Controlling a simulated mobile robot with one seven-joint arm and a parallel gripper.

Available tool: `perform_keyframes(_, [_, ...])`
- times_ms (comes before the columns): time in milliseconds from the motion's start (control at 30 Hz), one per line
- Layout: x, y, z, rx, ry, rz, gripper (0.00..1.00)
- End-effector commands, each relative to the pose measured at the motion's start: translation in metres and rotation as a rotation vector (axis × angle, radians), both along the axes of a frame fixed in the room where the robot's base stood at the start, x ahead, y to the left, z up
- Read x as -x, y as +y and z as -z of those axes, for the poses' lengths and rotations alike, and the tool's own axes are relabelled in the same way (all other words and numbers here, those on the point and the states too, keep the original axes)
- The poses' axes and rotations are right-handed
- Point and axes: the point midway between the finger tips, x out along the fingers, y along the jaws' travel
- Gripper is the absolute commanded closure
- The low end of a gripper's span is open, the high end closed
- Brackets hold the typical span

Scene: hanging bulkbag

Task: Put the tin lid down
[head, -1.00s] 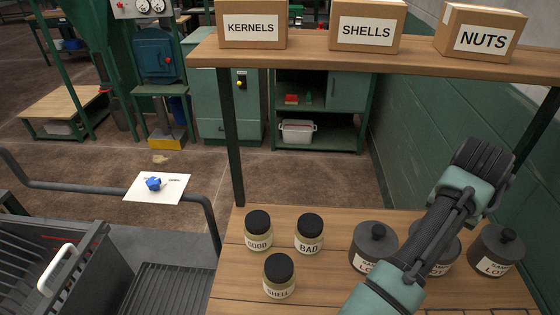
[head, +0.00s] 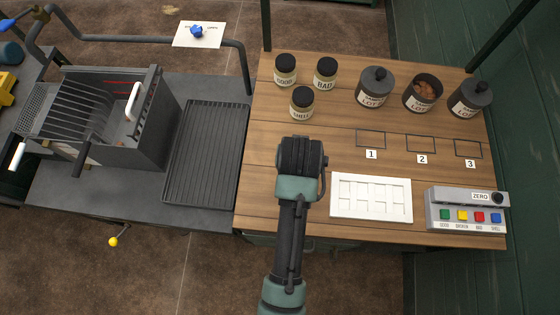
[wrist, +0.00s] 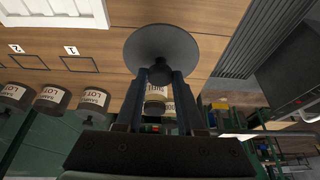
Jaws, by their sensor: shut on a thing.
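My gripper (wrist: 160,76) is shut on the knob of the dark round tin lid (wrist: 147,38) in the wrist view. In the head view my gripper (head: 303,150) is over the left part of the wooden bench (head: 270,205), and the lid is hidden beneath it. Whether the lid touches the bench I cannot tell. The middle sample tin (head: 422,103) stands open with brown pieces inside. The left tin (head: 375,88) and right tin (head: 469,98) wear their lids.
Three labelled jars (head: 302,103) stand behind my gripper. To its right are a white divided tray (head: 371,197) and a button box (head: 466,213). Outlined squares (head: 421,143) marked 1 to 3 lie before the tins. A ribbed dark tray (head: 206,155) is left.

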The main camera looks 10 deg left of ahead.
Motion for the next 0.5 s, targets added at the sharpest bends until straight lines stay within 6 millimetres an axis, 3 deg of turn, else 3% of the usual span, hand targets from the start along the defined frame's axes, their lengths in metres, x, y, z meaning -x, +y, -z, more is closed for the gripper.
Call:
perform_keyframes(133, [0.009, 0.007, 0.005, 0.001, 0.003, -0.013, 1.0])
perform_keyframes(333, [0.01, 0.008, 0.041, 0.001, 0.004, -0.014, 1.0])
perform_keyframes(500, [0.009, 0.008, 0.058, 0.001, 0.001, -0.014, 1.0])
